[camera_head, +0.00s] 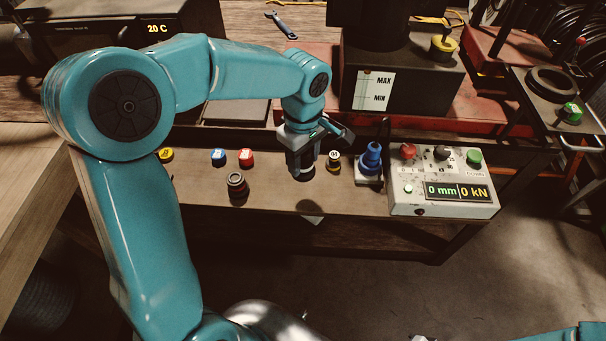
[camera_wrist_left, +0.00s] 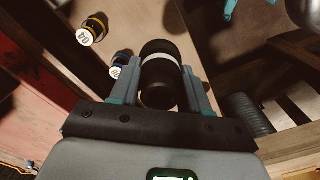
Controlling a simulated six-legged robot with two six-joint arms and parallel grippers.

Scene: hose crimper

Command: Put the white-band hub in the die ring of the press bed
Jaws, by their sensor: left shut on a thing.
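The white-band hub (camera_wrist_left: 160,48) is a dark cylinder with a white band, seen in the left wrist view between the two fingers of my left gripper (camera_wrist_left: 164,88). My left gripper is shut on it. In the head view the left gripper (camera_head: 303,172) points down over the front bench, and the hub is mostly hidden by the fingers. I cannot tell how high it is above the bench. A thick dark ring (camera_head: 552,80) lies on a stand at the far right; I cannot tell whether it is the die ring. My right gripper is not clearly in view.
Another dark hub (camera_head: 237,185) stands left of the gripper. A yellow-marked piece (camera_head: 334,160), a blue fitting (camera_head: 371,160) and a control box (camera_head: 440,190) stand to the right.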

